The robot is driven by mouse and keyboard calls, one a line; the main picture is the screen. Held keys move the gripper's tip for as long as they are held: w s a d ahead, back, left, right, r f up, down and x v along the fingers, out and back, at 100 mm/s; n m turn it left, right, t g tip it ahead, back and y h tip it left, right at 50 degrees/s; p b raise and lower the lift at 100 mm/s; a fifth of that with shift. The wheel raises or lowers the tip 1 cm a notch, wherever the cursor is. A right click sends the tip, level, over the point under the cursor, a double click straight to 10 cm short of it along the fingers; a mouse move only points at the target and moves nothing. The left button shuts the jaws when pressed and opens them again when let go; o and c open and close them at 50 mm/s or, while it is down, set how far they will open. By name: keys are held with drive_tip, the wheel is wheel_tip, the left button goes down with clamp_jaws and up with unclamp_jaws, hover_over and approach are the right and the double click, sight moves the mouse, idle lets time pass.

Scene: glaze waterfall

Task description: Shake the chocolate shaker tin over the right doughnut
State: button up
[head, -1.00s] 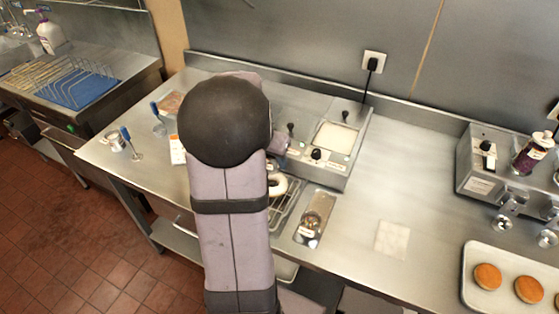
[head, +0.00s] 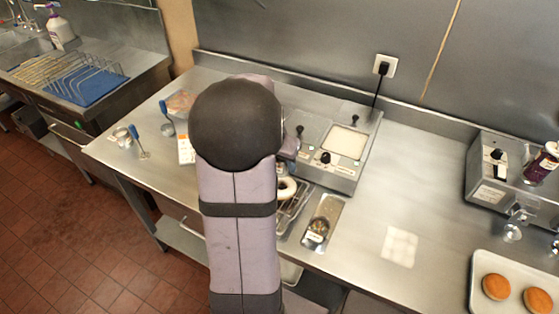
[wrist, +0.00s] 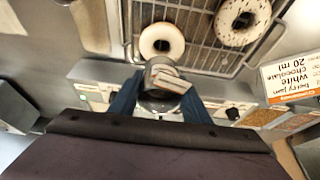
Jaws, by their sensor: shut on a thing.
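My gripper (wrist: 160,103) has blue fingers shut on the metal shaker tin (wrist: 166,79). In the wrist view the tin is just below the edge of a plain white-glazed doughnut (wrist: 162,41); I cannot tell its exact tilt or height. This doughnut lies on a wire rack and shows in the head view (head: 287,188) as the right one, beside my arm. A second doughnut (wrist: 242,20), white with dark sprinkles, lies on the rack on the other side. My arm hides it, my gripper and the tin in the head view.
The wire rack (wrist: 200,48) stands before the steel warmer unit (head: 334,178). A narrow metal tray (head: 323,222) lies right of the rack, then a pale square (head: 399,246) on open counter. An order card (wrist: 291,78) is near the rack. A bun tray (head: 518,268) stands far right.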

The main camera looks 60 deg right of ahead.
drive_tip(key=shift+s+r, duration=0.2)
drive_tip(key=shift+s, duration=1)
drive_tip(key=w, duration=0.3)
drive_tip(key=shift+w+a, duration=0.15)
drive_tip(key=shift+w, duration=0.25)
drive_tip(key=shift+s+f, duration=0.1)
drive_tip(key=s, duration=0.3)
drive_tip(key=shift+s, duration=0.4)
drive_tip(key=shift+w, duration=0.1)
drive_tip(key=shift+w, duration=0.1)
